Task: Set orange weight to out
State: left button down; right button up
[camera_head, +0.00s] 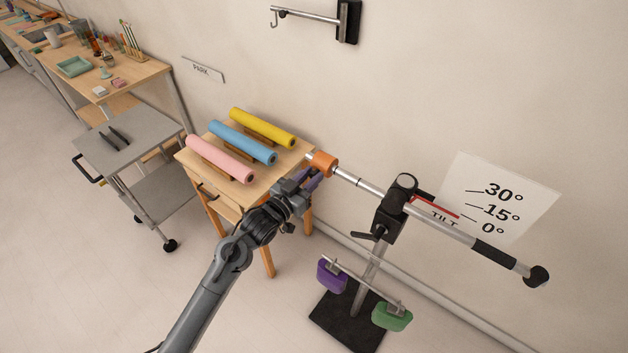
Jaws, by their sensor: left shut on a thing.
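The orange weight (322,163) is a short cylinder at the far left end of the silver bar (368,187). The bar is carried by the black pivot head (394,207) of a stand and slopes down to the right. My left gripper (315,178) reaches up from below left, its purple fingertips at the underside of the orange weight. It is shut on the weight; the exact finger contact is partly hidden. My right gripper is not in view.
A wooden table (191,156) with pink (220,158), blue (243,142) and yellow (262,127) rolls stands close behind my left gripper. Purple (331,275) and green (392,317) blocks hang low on the stand. A tilt scale card (505,190) is behind the bar.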

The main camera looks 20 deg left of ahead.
pick_arm(q)
jog(key=c, duration=1.3)
grip_release()
jog(key=shift+a, duration=0.25)
jog(key=o, duration=0.4)
jog(key=shift+w, duration=0.1)
jog(key=shift+b+v, duration=0.45)
jog(key=shift+v, duration=5)
